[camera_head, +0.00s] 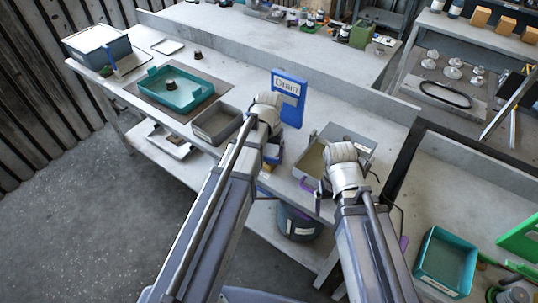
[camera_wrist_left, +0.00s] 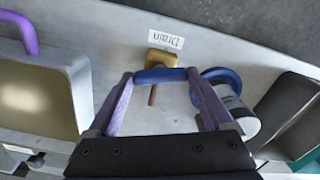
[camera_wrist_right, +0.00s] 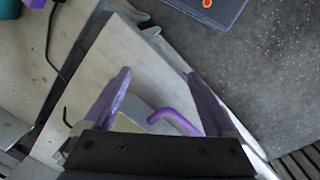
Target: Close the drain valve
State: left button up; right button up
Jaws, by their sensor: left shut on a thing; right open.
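The drain valve shows in the left wrist view as a brass body (camera_wrist_left: 163,58) with a blue handle (camera_wrist_left: 160,75), below a white label reading "Drain" (camera_wrist_left: 165,40). A short copper-coloured pipe (camera_wrist_left: 152,96) shows beside the handle. My left gripper (camera_wrist_left: 160,77) is shut on the blue handle, a purple finger at each end of it. The handle lies crosswise in that view. In the head view my left wrist hides most of this spot. My right gripper (camera_wrist_right: 158,74) is open with nothing between its fingertips, above a pale bench surface.
A blue "Drain" sign (camera_head: 288,98) stands behind my left wrist. A grey bin (camera_head: 318,160) with a purple handle (camera_wrist_right: 176,120) is near my right gripper. A blue-ringed white cylinder (camera_wrist_left: 240,115) sits close to my left fingers. A teal tray (camera_head: 165,88) and empty grey bin (camera_head: 217,124) lie left.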

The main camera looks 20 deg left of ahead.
aim_at(269, 157)
pick_arm(q)
jog(key=shift+m, duration=2)
jog(key=o, duration=1.1)
jog(key=shift+o, duration=0.2)
jog(key=shift+r, duration=0.15)
pick_arm(e)
jog(key=shift+r, duration=0.15)
pick_arm(q)
notch_tip(269, 157, up, 8)
jog(key=p, duration=0.8)
jog(key=shift+f, duration=0.2)
pick_arm(e)
notch_tip(269, 157, up, 8)
jog(key=shift+f, duration=0.25)
pick_arm(q)
jog(key=shift+f, duration=0.2)
pick_arm(e)
jog(key=shift+f, duration=0.15)
